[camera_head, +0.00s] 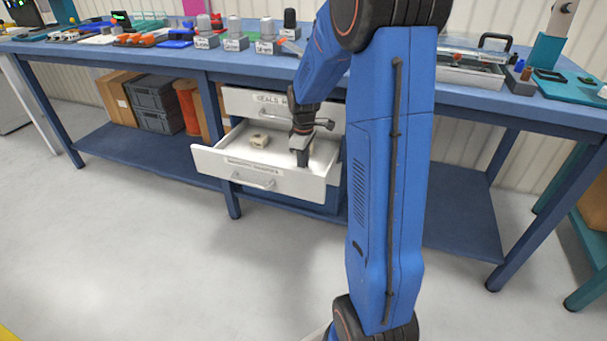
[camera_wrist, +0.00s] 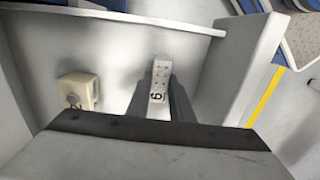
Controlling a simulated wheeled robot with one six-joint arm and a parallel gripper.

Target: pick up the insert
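The insert (camera_wrist: 160,78) is a narrow pale block with small holes and a dark "6" marking. In the wrist view it stands between the two dark fingers of my gripper (camera_wrist: 159,98). The fingers lie close along both its sides, but I cannot tell whether they press on it. In the head view my gripper (camera_head: 303,157) reaches down into the open white drawer (camera_head: 225,163), at its right part. The insert cannot be made out there. A beige block (camera_wrist: 78,91) with a dark fitting sits apart to the left in the drawer; it also shows in the head view (camera_head: 260,141).
The drawer walls stand close around my gripper. An upper drawer (camera_head: 265,98) is just above, under the blue workbench (camera_head: 160,55). Dark crates (camera_head: 155,103) and an orange reel (camera_head: 187,106) stand on the lower shelf. The floor in front is clear.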

